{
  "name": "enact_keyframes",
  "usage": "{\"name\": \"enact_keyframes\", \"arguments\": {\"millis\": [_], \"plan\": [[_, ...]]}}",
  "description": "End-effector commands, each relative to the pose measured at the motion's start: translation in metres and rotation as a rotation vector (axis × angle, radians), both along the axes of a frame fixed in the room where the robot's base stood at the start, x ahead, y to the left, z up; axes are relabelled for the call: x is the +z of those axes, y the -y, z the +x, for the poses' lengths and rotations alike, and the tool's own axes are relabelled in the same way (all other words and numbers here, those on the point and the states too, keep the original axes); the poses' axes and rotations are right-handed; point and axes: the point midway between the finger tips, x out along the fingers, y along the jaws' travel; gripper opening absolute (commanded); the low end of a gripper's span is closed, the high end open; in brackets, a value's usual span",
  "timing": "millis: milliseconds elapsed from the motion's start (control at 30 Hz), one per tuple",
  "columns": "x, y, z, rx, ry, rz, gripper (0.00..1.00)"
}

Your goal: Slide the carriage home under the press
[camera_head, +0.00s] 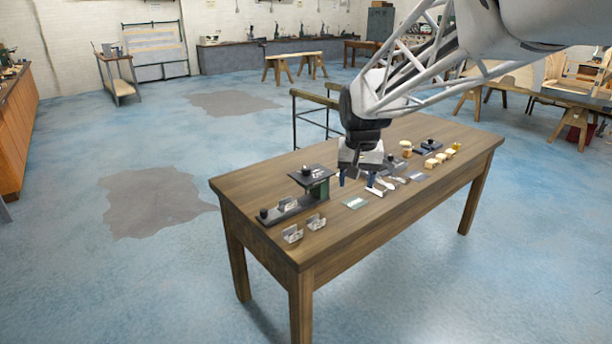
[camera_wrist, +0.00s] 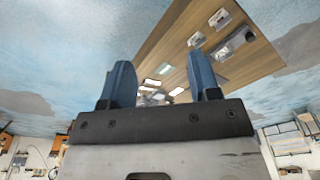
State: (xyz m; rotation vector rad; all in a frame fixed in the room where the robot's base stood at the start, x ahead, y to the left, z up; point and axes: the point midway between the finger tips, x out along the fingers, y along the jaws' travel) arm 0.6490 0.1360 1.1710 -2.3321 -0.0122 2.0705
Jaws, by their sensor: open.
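The press (camera_head: 312,174) stands at the left of the table in the head view, a dark square top on a green post. A long dark rail (camera_head: 290,210) runs from under it towards the front left. What looks like the carriage, with a metal piece on it (camera_head: 288,203), sits on the rail outside the press top. A black knob (camera_head: 264,213) is at the rail's near end. My gripper (camera_head: 356,179) is above the table, right of the press and apart from it. Its blue fingers are spread and empty in the wrist view (camera_wrist: 160,65).
Two metal brackets (camera_head: 292,234) (camera_head: 316,222) stand in front of the rail. A green card (camera_head: 355,202) and several small flat items lie below and right of my gripper. A second dark fixture (camera_head: 428,146) and several yellowish blocks (camera_head: 441,157) are farther right.

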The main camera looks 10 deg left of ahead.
Motion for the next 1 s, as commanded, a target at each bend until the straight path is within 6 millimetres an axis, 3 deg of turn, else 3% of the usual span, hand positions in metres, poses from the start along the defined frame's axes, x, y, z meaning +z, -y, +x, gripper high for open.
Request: {"name": "enact_keyframes", "arguments": {"millis": [200,567,1000], "plan": [[-0.016,-0.034,0.047,0.003,-0.018,0.0,0.56],[-0.051,-0.095,0.116,0.008,-0.045,-0.002,0.56],[-0.111,-0.176,0.189,0.01,-0.078,-0.008,0.56]]}}
